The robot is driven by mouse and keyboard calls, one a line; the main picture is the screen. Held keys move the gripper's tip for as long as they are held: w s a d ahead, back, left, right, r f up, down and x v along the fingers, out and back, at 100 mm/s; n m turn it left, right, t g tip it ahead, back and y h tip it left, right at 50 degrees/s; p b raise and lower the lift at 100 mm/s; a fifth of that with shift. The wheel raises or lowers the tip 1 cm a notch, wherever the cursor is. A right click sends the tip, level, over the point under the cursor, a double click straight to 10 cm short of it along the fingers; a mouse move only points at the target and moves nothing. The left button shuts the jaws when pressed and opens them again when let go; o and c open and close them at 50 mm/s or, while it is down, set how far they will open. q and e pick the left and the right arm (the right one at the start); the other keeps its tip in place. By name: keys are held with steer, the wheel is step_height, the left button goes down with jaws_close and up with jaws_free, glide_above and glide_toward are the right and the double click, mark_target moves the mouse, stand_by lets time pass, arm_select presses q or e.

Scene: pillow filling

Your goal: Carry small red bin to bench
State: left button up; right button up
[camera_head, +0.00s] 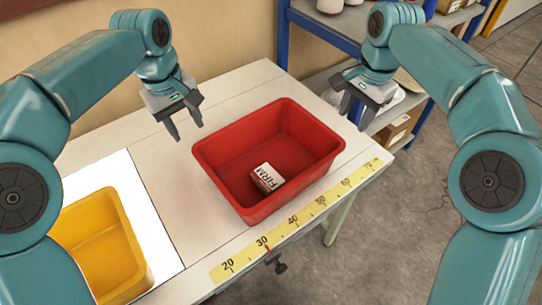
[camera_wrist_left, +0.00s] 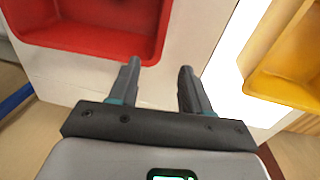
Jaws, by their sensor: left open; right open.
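The red bin (camera_head: 221,152) sits on the bench (camera_head: 182,221) with a small white and red box marked FIRM (camera_head: 267,178) inside it. My left gripper (camera_head: 188,132) is open and empty, just left of the bin's back left corner and apart from it. My right gripper (camera_head: 353,118) is open and empty, just right of the bin's right end. In the left wrist view the red bin (camera_wrist_left: 95,42) shows at the upper left, beyond the open fingers of my left gripper (camera_wrist_left: 160,85).
A yellow bin (camera_head: 103,245) stands on a white panel (camera_head: 150,225) at the bench's left. A yellow measuring strip (camera_head: 300,218) runs along the front edge. A blue shelf rack (camera_head: 283,35) with boxes stands behind right. Grey floor (camera_head: 400,220) is open at right.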

mark_target(202, 162)
arm_select(q)
steer(key=f, duration=1)
steer(key=w+f, duration=0.1)
steer(key=f, duration=0.4)
steer(key=shift+d+f, duration=0.25)
steer(key=shift+d, duration=0.1)
arm_select(e)
steer(key=f, duration=0.5)
steer(key=a+f, duration=0.1)
steer(key=f, duration=0.4)
steer(key=w+f, duration=0.1)
steer(key=f, duration=0.4)
steer(key=shift+a+f, duration=0.15)
steer(key=shift+f, duration=0.05)
arm_select(q)
steer(key=shift+s+f, duration=0.1)
steer(key=shift+f, duration=0.3)
arm_select(e)
steer(key=shift+f, duration=0.4)
arm_select(q)
steer(key=shift+f, duration=0.15)
arm_select(e)
steer(key=shift+a+f, duration=0.1)
steer(key=shift+w, duration=0.1)
arm_select(q)
jaws_close()
arm_select(e)
jaws_close()
